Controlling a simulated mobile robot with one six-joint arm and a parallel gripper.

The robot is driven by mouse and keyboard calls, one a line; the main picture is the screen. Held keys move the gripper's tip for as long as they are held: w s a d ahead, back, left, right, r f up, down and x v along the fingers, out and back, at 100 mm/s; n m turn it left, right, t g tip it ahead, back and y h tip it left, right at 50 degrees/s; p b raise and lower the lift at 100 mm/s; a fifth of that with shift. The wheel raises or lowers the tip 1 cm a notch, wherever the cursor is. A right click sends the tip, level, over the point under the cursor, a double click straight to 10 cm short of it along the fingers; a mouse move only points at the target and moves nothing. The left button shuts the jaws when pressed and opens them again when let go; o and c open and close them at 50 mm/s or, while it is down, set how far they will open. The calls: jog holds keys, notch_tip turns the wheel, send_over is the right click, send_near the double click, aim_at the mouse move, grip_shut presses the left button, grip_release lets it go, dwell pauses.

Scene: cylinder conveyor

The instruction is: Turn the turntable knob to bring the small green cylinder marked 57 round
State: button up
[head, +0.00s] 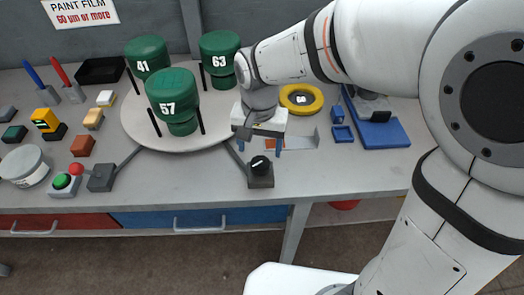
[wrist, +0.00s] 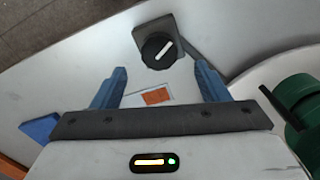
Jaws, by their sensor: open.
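The green cylinder marked 57 (head: 172,88) stands at the front of the round pale turntable (head: 135,125), between dark posts. Green cylinders marked 41 (head: 147,57) and 63 (head: 219,48) stand behind it. The black knob (head: 260,165) with a white pointer line sits on a grey block at the bench front, right of the turntable. My gripper (head: 265,146) is open and empty, just behind the knob in the head view. In the wrist view the knob (wrist: 158,50) lies beyond the blue fingertips, between their lines and apart from them. One green cylinder (wrist: 300,100) shows at the right edge, its number hidden.
A yellow ring (head: 301,98) and a blue stand (head: 380,130) are behind and right of my gripper. A green button (head: 62,182), grey box (head: 101,178) and small coloured blocks stand left. Bench space right of the knob is clear.

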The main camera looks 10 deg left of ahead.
aim_at(260, 162)
notch_tip(260, 162, down, 6)
jog(key=shift+r, duration=0.1)
jog(key=shift+c, duration=0.3)
jog(key=c, duration=0.9)
